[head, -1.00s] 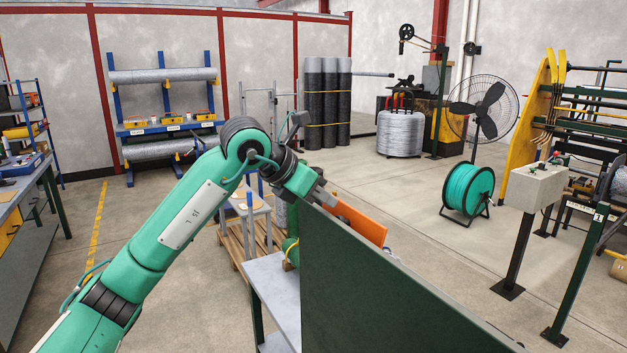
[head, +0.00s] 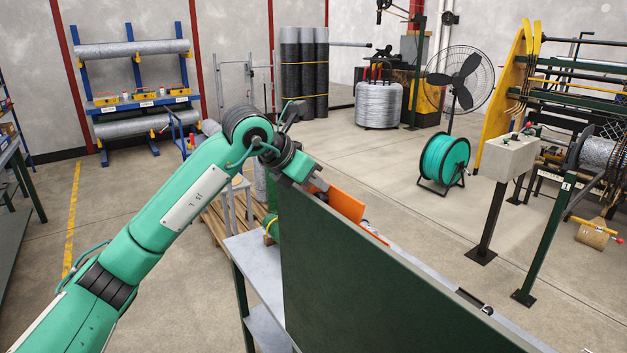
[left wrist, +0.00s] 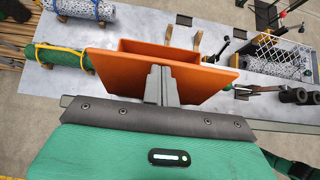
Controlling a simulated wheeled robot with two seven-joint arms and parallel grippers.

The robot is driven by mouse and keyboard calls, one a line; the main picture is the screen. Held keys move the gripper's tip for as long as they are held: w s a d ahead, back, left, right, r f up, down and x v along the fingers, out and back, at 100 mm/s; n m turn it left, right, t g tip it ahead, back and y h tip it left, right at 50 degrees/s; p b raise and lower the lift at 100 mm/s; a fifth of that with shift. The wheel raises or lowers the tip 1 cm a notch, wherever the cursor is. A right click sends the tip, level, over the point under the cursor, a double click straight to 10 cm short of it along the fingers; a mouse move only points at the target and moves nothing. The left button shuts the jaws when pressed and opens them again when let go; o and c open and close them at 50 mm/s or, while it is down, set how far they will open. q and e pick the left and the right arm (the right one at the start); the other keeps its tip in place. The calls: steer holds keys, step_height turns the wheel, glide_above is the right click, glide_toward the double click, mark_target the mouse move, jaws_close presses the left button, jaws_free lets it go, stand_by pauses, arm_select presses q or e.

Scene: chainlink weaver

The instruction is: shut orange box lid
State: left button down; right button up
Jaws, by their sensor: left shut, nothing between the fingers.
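The orange box (left wrist: 172,50) sits on a grey bench top in the left wrist view, its top open. Its wide orange lid (left wrist: 110,72) stands raised on the side nearest the wrist camera. My left gripper (left wrist: 161,70) is shut and empty, its fingers overlapping the middle of the lid; whether they touch it I cannot tell. In the head view part of the orange box (head: 345,204) shows beyond a dark green panel, which hides its lower part. My left gripper (head: 312,184) is beside it there. My right gripper is in neither view.
The tall dark green panel (head: 370,285) stands in front of the box. The left wrist view shows a green roll (left wrist: 62,58) left of the box, a wire basket (left wrist: 280,55) and hand tools to its right. A teal cable reel (head: 444,160) stands farther off.

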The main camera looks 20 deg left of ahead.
arm_select(q)
steer(key=shift+w+d+r, duration=0.2)
steer(key=shift+w+d, duration=0.05)
steer(key=shift+w, duration=0.1)
steer(key=shift+w+d+f+g+y+p, duration=0.15)
steer(key=shift+w+d+g+y+p, duration=0.5)
steer(key=shift+g, duration=0.25)
steer(key=w+d+f+g+y+b, duration=0.1)
steer(key=w+d+f+g, duration=0.1)
steer(key=w+d+f, duration=0.1)
steer(key=w+d+f+g+y+b, duration=0.1)
steer(key=w+d+f+y, duration=0.1)
steer(key=w+f, duration=0.3)
step_height(320, 180, down, 3)
steer(key=shift+w+d+g, duration=0.3)
steer(key=shift+d+g, duration=0.1)
steer(key=shift+d, duration=0.35)
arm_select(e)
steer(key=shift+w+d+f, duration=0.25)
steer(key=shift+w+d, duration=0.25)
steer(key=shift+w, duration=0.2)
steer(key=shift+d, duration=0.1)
